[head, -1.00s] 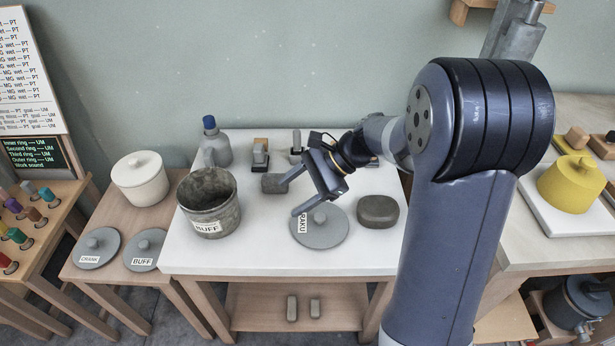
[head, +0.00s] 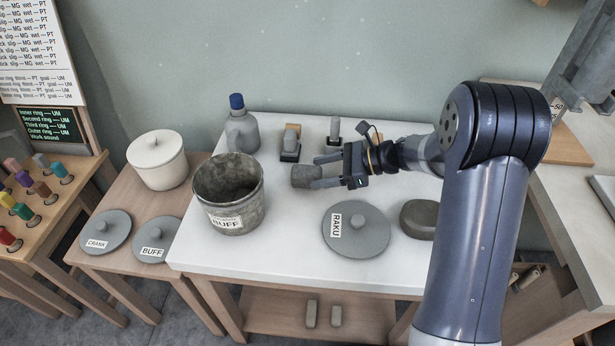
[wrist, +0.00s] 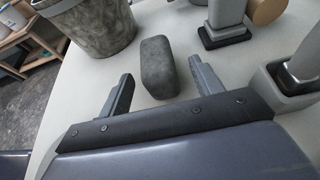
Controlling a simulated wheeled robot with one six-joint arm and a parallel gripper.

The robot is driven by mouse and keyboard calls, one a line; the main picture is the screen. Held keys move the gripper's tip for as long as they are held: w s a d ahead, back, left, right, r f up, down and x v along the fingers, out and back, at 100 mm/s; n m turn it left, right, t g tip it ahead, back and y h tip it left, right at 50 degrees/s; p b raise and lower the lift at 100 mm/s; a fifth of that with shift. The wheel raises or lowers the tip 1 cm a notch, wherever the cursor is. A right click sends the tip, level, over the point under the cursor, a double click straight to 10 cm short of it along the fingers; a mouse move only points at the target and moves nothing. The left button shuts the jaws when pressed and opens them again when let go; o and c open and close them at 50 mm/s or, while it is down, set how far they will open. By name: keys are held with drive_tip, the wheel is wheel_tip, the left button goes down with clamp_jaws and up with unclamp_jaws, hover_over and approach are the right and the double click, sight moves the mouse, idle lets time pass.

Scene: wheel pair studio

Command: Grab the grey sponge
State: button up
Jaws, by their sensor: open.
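The grey sponge (head: 304,177) is a small dark grey block lying on the white tabletop, right of the bucket. In the wrist view the sponge (wrist: 158,66) lies ahead, its near end between my two fingertips, with a gap on each side. My gripper (head: 318,173) is open and low over the table, pointing left at the sponge. My gripper's fingers also show in the wrist view (wrist: 160,75). Whether the fingertips are level with the sponge is hard to tell.
A metal bucket (head: 229,206) labelled BUFF stands left of the sponge. A bottle (head: 242,134) and block-like tools (head: 290,145) stand behind. A round RAKU lid (head: 357,230) and an olive-grey rounded block (head: 419,217) lie at front right.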

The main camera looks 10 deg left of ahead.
sight(307, 175)
drive_tip(key=x, duration=0.4)
drive_tip(key=shift+s+a+f, duration=0.1)
drive_tip(key=shift+a+f, duration=0.05)
drive_tip(key=shift+a, duration=0.05)
drive_tip(key=shift+c, duration=0.3)
drive_tip(key=c, duration=1)
